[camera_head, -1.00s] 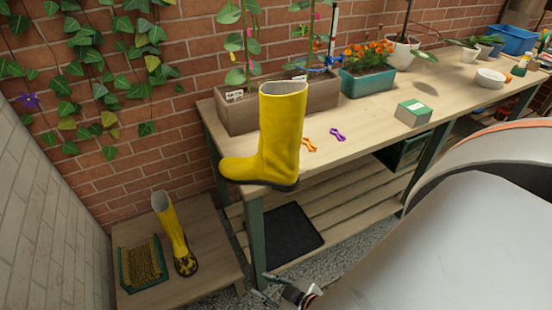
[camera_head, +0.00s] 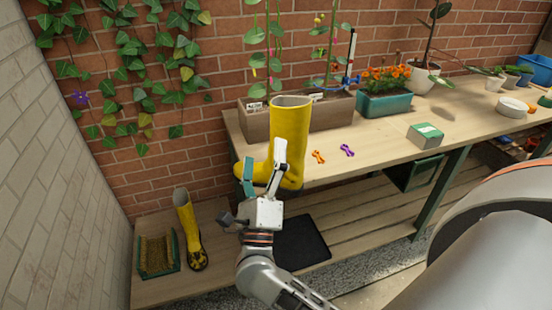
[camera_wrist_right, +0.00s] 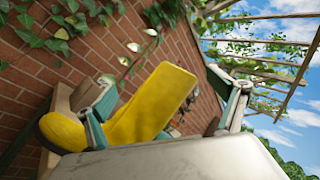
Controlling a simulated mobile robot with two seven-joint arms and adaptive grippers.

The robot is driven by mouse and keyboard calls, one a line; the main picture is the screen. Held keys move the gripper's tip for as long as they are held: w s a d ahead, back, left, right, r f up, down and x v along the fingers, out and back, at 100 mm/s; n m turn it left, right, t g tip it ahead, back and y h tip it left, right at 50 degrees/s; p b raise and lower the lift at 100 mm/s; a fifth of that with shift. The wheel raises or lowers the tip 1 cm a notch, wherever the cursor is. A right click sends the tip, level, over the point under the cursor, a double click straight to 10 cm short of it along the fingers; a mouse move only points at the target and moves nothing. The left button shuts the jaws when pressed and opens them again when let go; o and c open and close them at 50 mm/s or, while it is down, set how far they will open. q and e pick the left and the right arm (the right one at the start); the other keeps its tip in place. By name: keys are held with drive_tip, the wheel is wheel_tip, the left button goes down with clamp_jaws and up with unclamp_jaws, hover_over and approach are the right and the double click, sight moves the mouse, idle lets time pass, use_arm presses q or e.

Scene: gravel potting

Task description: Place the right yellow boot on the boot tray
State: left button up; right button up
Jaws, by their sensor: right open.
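A clean yellow boot (camera_head: 290,130) stands upright on the left end of the potting bench, its toe to the left. My right gripper (camera_head: 264,156) is open in front of it, its fingers overlapping the foot and lower shaft. In the right wrist view the boot (camera_wrist_right: 150,105) shows between the spread fingers, tilted in the picture; I cannot tell whether they touch it. A flat black tray (camera_head: 303,243) lies on the slatted lower shelf, partly hidden by my right arm. A second yellow boot (camera_head: 189,226), with dark marks, stands on the low wooden platform. My left gripper is not in view.
A boot brush (camera_head: 157,255) sits left of the second boot. On the bench (camera_head: 385,139), a wooden planter (camera_head: 256,125), a teal flower box (camera_head: 385,104), orange and purple clips (camera_head: 347,150) and a green box (camera_head: 425,135) stand near the boot. The bench's front edge overhangs the shelf.

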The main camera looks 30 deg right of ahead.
sight(288, 139)
drive_tip(key=d+m+g+h, duration=0.1)
drive_tip(key=m+g, duration=0.1)
drive_tip(key=m, duration=0.1)
drive_tip(key=d+m+g+h, duration=0.1)
drive_tip(key=m+g, duration=0.1)
drive_tip(key=m, duration=0.1)
drive_tip(key=w+d+m+g+h, duration=0.1)
drive_tip(key=m+g, duration=0.1)
drive_tip(key=m, duration=0.1)
drive_tip(key=shift+d+r+m, duration=0.15)
drive_tip(key=shift+d+m, duration=0.25)
drive_tip(key=w+d+f+m+g, duration=0.1)
drive_tip(key=d+m, duration=0.1)
drive_tip(key=w+d+f+m+g+y+p, duration=0.1)
drive_tip(key=w+d+m+g, duration=0.1)
drive_tip(key=d, duration=0.1)
drive_tip(key=w+d+f+m+g+p, duration=0.1)
drive_tip(key=w+d+f+m, duration=0.1)
drive_tip(key=shift+d+g+y, duration=0.15)
drive_tip(key=shift+g+y, duration=0.15)
drive_tip(key=shift+g, duration=0.1)
drive_tip(key=c, duration=2.2)
drive_tip(key=shift+r, duration=0.2)
